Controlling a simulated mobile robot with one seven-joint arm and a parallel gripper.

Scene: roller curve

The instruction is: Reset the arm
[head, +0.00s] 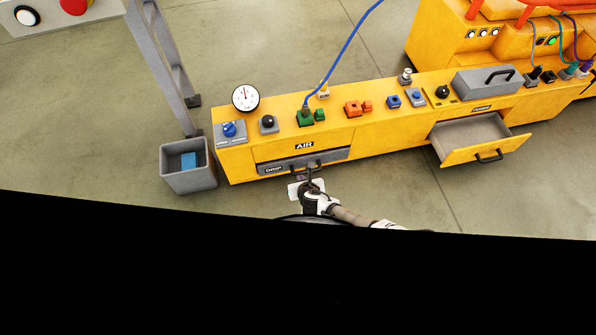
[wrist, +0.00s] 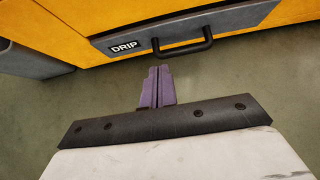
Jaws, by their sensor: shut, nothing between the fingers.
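My gripper (wrist: 157,86) shows in the wrist view as two purple fingers held together, shut and empty. They point at the black handle (wrist: 183,48) of a grey drawer front with a "DRIP" label (wrist: 124,47), and look a little short of it. In the head view my gripper (head: 304,178) is small, at the front of the yellow bench (head: 385,130), just below the grey drawer (head: 300,163) under the "AIR" label. That drawer looks closed. Whether the fingers touch its handle is hard to tell in the head view.
A second drawer (head: 470,137) stands pulled out at the right. A gauge, knobs and plugs line the bench top. Open floor lies behind.

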